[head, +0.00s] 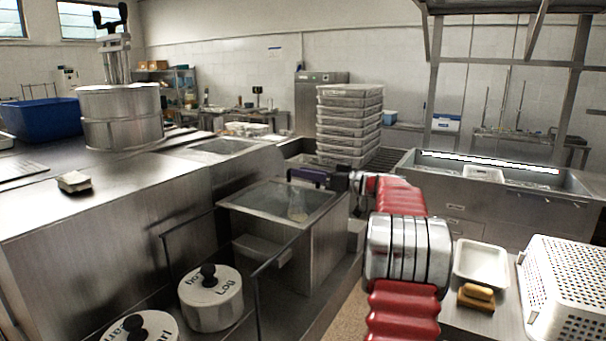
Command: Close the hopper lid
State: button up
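A steel hopper-like box (326,244) stands at the middle. Its top is a grey framed panel (262,199) that slopes slightly toward me. I cannot tell whether this panel is the hopper lid or an open top with a recess. A pale patch shows on it near its right side. My gripper (294,176), dark purple, is seen from the side at the panel's far right edge, pointing left. Contact with the edge cannot be told. No object shows in it, and its finger gap is not clear.
A steel counter (110,210) fills the left, with a blue tub (42,117) and a steel pot (120,115). Lidded round containers (212,298) stand at lower left near a rail (255,300). Stacked trays (349,120) stand behind; a white perforated basket (568,290) is at right.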

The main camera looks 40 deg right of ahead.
jog(key=shift+w+a, duration=0.15)
jog(key=shift+w, duration=0.25)
grip_shut()
dwell(0.4)
